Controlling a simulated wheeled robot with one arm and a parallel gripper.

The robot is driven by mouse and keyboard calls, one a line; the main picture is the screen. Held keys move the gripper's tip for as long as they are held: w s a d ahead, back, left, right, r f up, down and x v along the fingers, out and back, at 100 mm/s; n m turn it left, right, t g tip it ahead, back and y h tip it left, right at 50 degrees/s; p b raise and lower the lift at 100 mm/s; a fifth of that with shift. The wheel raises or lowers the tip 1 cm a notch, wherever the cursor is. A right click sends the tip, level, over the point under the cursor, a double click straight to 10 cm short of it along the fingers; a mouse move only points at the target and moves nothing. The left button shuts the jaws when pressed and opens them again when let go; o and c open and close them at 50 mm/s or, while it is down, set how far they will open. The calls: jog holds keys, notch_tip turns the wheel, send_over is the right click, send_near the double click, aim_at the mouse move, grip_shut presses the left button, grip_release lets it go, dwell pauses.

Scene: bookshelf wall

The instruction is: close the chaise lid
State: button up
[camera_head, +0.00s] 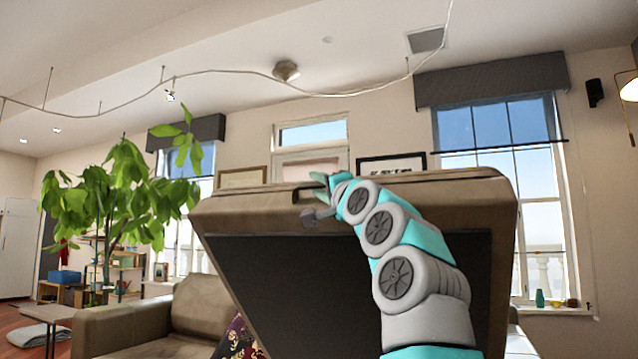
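The chaise lid (355,285) is raised and tilted up in front of me, with its dark underside facing me and a brown upholstered rim. It fills the middle of the head view. My arm reaches up across its right half. My gripper (312,200) is at the lid's upper edge, left of the arm's end. It looks very close to the edge, but I cannot tell whether it touches. The chaise base below the lid is out of view.
A brown sofa (160,318) with a patterned cushion (238,340) stands to the left of the lid. A leafy plant (115,195) and low shelves stand farther left. Windows (505,130) line the back wall. The space above the lid is free.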

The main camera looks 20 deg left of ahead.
grip_shut()
jog(key=shift+f, duration=0.1)
dwell(1.2)
